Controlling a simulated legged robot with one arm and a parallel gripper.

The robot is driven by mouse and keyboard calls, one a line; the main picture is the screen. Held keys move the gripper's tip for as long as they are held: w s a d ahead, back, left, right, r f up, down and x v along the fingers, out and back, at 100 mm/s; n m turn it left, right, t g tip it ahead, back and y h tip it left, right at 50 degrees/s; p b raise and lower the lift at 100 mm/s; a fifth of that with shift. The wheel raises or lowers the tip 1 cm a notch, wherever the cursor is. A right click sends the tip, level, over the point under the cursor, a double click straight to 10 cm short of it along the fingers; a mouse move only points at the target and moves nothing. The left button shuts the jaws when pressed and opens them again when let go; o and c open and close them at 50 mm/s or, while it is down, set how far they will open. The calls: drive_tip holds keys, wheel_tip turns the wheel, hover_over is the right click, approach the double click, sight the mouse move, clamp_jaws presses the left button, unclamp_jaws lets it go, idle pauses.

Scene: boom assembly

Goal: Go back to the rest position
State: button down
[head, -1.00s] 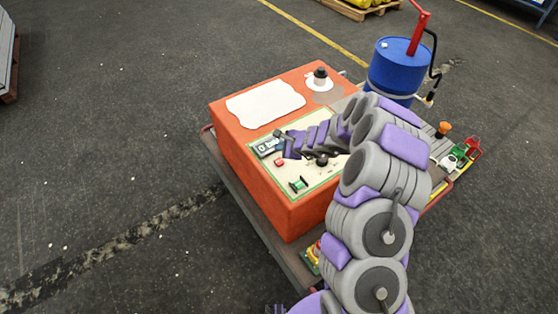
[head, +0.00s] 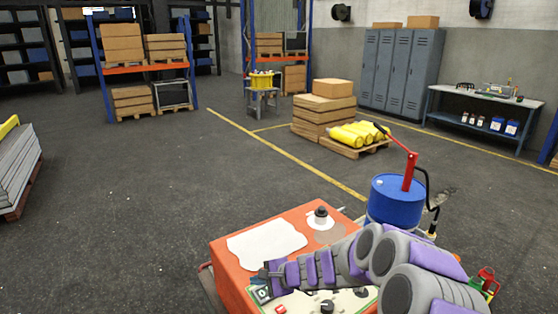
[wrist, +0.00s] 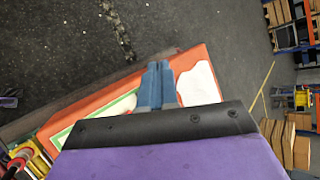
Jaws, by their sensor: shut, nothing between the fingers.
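My gripper (wrist: 158,66) shows in the wrist view as two blue-grey fingers, pressed together and empty. Behind them are a black plate and a purple link of mine. In the head view my gripper (head: 262,278) is small and dark, at the left end of my grey and purple arm, over the front part of the orange box (head: 231,285). The arm comes in from the lower right and hides part of the box's panel (head: 300,302). I cannot tell the height of the gripper above the box.
A blue drum (head: 396,205) with a red pump (head: 410,165) stands close behind my arm. A white sheet (head: 266,244) and a dark knob (head: 321,214) are on the box top. Yellow bottles (head: 357,134) lie on a pallet farther back. The floor at left (head: 120,215) is clear.

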drive_tip(key=s+r+n+g, duration=0.2)
drive_tip(key=s+r+n, duration=0.25)
drive_tip(key=s, duration=0.55)
drive_tip(key=s+r+n+g, duration=0.2)
drive_tip(key=s+r+n, duration=0.3)
drive_tip(key=s, duration=0.4)
drive_tip(key=s+d+r+n+g+h, duration=0.1)
drive_tip(key=s+d+h, duration=0.8)
drive_tip(key=s+d, duration=1.1)
drive_tip(key=s+n+g, duration=0.1)
drive_tip(key=s, duration=0.3)
drive_tip(key=shift+r+n+g+h, duration=0.3)
drive_tip(key=shift+r+n+g, duration=0.05)
drive_tip(key=shift+g, duration=0.05)
drive_tip(key=shift+w, duration=0.1)
